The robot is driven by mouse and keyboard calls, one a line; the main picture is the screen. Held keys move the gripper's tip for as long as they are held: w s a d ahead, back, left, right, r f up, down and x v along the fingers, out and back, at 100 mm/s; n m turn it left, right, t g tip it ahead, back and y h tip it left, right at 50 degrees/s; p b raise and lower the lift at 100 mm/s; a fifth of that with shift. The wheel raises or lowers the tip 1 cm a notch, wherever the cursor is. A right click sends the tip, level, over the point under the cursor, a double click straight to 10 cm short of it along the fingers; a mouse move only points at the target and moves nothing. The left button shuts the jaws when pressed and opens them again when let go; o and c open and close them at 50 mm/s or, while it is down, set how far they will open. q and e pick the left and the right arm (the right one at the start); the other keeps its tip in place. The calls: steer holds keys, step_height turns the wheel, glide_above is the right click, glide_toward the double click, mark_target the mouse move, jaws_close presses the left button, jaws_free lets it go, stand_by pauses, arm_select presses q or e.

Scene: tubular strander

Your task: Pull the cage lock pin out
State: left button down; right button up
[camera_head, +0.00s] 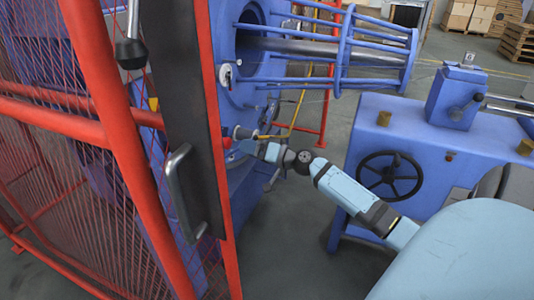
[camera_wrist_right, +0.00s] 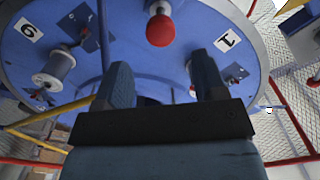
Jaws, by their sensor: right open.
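The cage lock pin shows as a red ball knob (camera_wrist_right: 160,30) on a pale stem against the blue cage disc (camera_wrist_right: 130,65) in the right wrist view. In the head view a small red knob (camera_head: 227,142) shows beside the red-edged door frame. My right gripper (camera_wrist_right: 164,78) is open and empty; its two dark fingers point toward the disc, and the knob appears beyond and between their tips. In the head view my right gripper (camera_head: 249,147) is close to the knob, partly lost among machine parts. I cannot tell the exact gap. My left gripper is not in view.
A red mesh guard with a door handle (camera_head: 185,195) stands left of my right arm. A blue tubular cage (camera_head: 340,55) lies above it. A blue housing with a black handwheel (camera_head: 391,175) stands right. A bobbin (camera_wrist_right: 54,72) sits on the disc. Yellow bars cross nearby.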

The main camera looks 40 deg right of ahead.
steer(key=v, duration=0.5)
steer(key=shift+s+d, duration=0.1)
steer(key=shift+s, duration=0.2)
